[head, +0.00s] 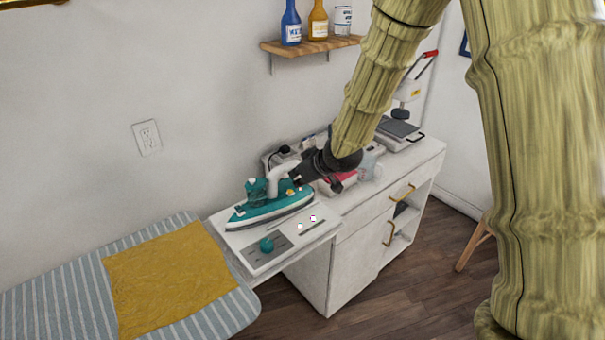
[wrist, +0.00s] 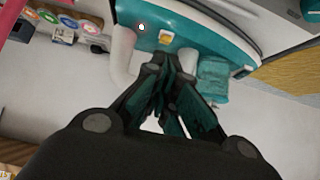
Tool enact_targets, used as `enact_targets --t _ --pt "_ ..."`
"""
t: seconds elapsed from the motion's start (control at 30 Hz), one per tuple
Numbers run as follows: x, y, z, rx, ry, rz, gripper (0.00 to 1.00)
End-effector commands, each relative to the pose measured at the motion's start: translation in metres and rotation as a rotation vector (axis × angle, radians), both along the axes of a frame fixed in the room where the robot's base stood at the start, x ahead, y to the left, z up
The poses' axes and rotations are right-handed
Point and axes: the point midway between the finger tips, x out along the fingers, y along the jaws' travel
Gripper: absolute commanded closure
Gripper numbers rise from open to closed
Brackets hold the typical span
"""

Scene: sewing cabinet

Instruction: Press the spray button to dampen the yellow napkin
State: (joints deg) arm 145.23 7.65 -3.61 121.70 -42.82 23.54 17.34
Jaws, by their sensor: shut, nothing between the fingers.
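The teal iron (head: 268,206) rests on the white panel with its tip toward the left. It also shows in the wrist view (wrist: 205,28), with its pale handle (wrist: 124,50). A small white round button (wrist: 141,27) and an orange square (wrist: 165,38) are on its body; which is the spray button I cannot tell. The yellow napkin (head: 170,278) lies flat on the striped ironing board. My gripper (wrist: 165,62) is shut and empty. Its fingertips appear close to the iron beside the handle; contact cannot be told. In the head view my gripper (head: 300,175) is partly hidden behind the handle.
The striped board (head: 50,300) is at the left. Thread spools (wrist: 68,20) and small items lie near the iron on the white cabinet (head: 345,265). A press (head: 405,130) stands farther right, and a bottle shelf (head: 315,46) is above.

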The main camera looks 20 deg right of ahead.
Motion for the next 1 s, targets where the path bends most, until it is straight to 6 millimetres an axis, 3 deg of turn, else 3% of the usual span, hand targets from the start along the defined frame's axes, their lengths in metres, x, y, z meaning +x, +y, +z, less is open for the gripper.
enact_targets --t 0.5,1.0 --pt "0.031 0.011 -0.032 0.000 0.000 0.000 1.00" --pt "0.034 0.012 -0.038 0.001 0.000 -0.001 1.00"
